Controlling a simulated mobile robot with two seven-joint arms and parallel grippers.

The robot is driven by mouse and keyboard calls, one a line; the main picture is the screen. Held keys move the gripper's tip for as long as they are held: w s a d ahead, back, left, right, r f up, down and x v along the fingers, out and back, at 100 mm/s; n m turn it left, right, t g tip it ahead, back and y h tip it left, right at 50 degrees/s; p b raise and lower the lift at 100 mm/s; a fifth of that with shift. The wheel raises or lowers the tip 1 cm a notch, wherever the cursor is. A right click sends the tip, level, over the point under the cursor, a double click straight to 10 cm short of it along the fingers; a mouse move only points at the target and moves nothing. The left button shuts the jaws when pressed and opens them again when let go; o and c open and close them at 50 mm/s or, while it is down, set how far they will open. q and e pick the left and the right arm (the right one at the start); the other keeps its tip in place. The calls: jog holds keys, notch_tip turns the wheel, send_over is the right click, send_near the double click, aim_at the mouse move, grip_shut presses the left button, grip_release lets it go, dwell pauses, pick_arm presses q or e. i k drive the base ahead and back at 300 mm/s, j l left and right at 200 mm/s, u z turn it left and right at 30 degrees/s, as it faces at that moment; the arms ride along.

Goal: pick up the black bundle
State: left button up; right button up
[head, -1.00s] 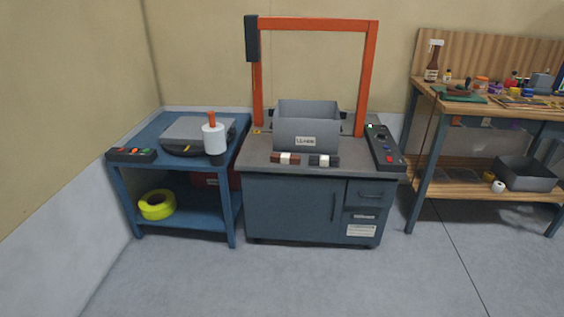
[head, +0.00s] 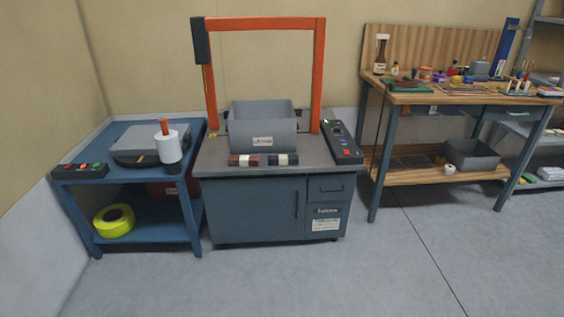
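The black bundle (head: 283,159) lies on the grey top of the cabinet bench (head: 210,160), near its front edge. It is a short dark bundle with a white band around its middle. A similar brown bundle (head: 245,160) with a white band lies just left of it. A grey bin (head: 262,130) with a white label stands right behind both. Neither of my grippers is in view.
An orange frame (head: 265,24) arches over the bin. A control panel (head: 342,143) is right of the black bundle. A blue cart (head: 190,150) stands left, a wooden workbench (head: 400,180) right. The floor in front is clear.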

aim_at(280, 160)
jog(key=i+j+z, duration=0.25)
jog(key=i+z, duration=0.15)
jog(key=i, duration=0.4)
jog(key=i+j+z, duration=0.35)
jog(key=i+j, duration=0.2)
jog(key=i, duration=0.25)
jog(key=i+j+z, duration=0.4)
jog(key=i+j, duration=0.3)
